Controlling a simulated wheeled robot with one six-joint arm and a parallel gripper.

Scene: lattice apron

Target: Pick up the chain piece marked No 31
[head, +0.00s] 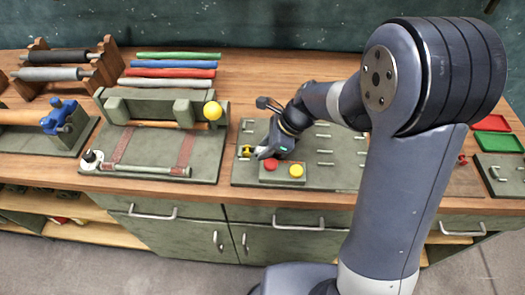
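My gripper (262,152) is low over the left part of a grey-green board (343,178) on the wooden bench. Its fingers are small and dark here, and I cannot tell whether they are open or shut. A small yellow piece (247,150) is right beside the fingertips; I cannot tell whether they touch it. Several small metal bars (325,151) stand on the board, partly behind my arm. No marking reading No 31 is legible, so I cannot tell which thing is the chain piece.
A box with a red button (271,166) and a yellow button (296,171) is just in front of my gripper. A fixture with a yellow knob (212,111) and a blue clamp (57,117) are left. Red (487,106) and green (497,142) trays are right.

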